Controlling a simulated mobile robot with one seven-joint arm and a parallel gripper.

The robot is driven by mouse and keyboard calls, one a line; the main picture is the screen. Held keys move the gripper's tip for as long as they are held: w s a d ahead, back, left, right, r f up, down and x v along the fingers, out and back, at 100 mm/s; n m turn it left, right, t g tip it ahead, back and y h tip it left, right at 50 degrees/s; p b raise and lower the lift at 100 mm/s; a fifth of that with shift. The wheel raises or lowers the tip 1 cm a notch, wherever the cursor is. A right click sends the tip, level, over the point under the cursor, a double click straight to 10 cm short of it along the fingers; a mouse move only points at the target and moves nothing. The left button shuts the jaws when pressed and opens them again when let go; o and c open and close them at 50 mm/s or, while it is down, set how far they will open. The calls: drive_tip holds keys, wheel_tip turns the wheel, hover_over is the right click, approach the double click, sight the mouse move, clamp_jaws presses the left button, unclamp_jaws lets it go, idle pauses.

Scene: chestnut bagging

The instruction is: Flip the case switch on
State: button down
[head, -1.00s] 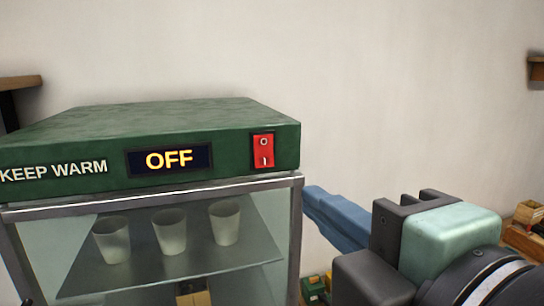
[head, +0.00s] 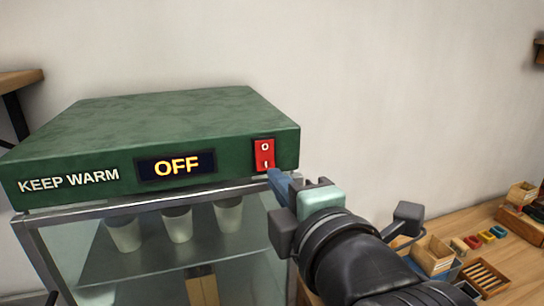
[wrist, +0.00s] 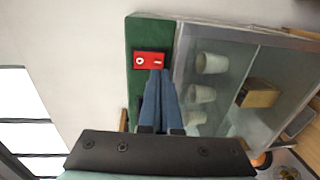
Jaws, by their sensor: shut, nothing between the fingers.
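The warming case (head: 150,120) has a green top reading KEEP WARM, and its display (head: 176,167) reads OFF in yellow. The red rocker switch (head: 264,154) is at the right end of the green front, with a circle mark above and a bar mark below. It also shows in the wrist view (wrist: 150,60). My gripper (head: 277,176) is shut and empty, its blue fingertips at the lower, bar-marked end of the switch. In the wrist view my fingertips (wrist: 160,74) are at the switch's edge near the bar mark. I cannot tell whether they touch it.
Several pale cups (head: 177,225) stand on the shelf behind the case's glass. A wooden counter (head: 460,230) at the right holds a small wooden box (head: 433,255) and a slatted tray (head: 484,276). The plain wall behind is clear.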

sight(265, 168)
drive_tip(key=p+x, duration=0.1)
drive_tip(key=x, duration=0.2)
drive_tip(key=shift+w, duration=0.15)
drive_tip(key=shift+f, duration=0.1)
drive_tip(key=shift+w+a+f+t+b, duration=0.1)
drive_tip(key=shift+w+f+t+b, duration=0.15)
drive_tip(key=shift+b, duration=0.8)
drive_tip(key=shift+r+p, duration=0.3)
drive_tip(key=shift+f, duration=0.1)
